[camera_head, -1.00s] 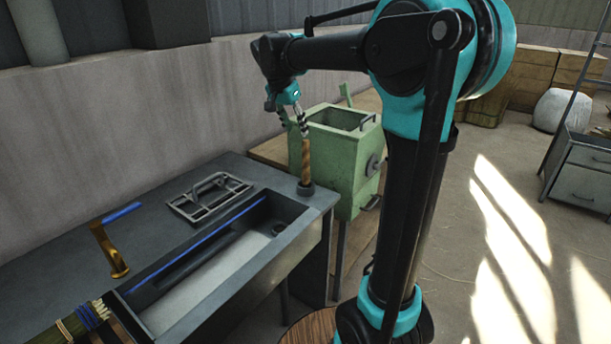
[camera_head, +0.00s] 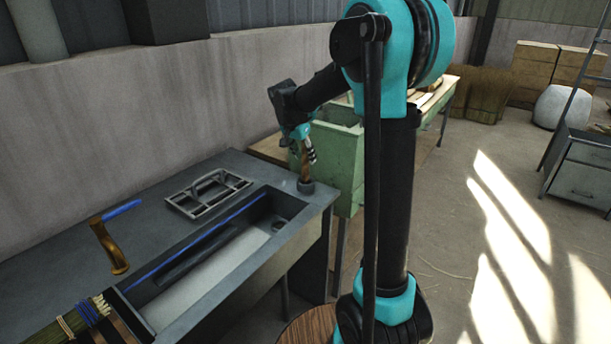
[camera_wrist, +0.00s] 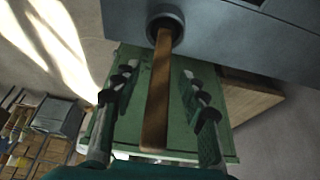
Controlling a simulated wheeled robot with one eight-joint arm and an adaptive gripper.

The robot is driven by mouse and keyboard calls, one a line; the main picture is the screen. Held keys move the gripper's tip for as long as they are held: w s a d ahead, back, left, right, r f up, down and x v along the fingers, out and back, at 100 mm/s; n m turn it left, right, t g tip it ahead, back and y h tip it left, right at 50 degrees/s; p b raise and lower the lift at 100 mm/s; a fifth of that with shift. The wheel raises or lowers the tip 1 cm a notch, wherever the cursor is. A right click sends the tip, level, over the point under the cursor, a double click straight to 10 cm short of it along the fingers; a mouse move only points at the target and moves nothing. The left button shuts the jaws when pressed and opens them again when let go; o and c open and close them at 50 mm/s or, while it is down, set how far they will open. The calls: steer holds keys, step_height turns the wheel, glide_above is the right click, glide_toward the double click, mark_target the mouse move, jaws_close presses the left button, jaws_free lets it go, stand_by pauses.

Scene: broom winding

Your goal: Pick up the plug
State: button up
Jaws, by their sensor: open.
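The plug appears to be the wooden stick (camera_head: 306,173) standing upright in a dark round base (camera_head: 306,187) at the right corner of the grey sink counter. In the wrist view the wooden stick (camera_wrist: 158,95) runs down the middle from its dark round base (camera_wrist: 165,27). My gripper (camera_head: 308,156) is at the stick's upper part, pointing down. In the wrist view my gripper (camera_wrist: 156,72) is open, with one finger on each side of the stick and a visible gap to both. The stick's top is partly hidden by my gripper in the head view.
A green metal box (camera_head: 345,165) stands close behind my gripper. The wall is behind the counter.

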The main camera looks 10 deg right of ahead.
steer(key=shift+x, duration=1.1)
jaws_close()
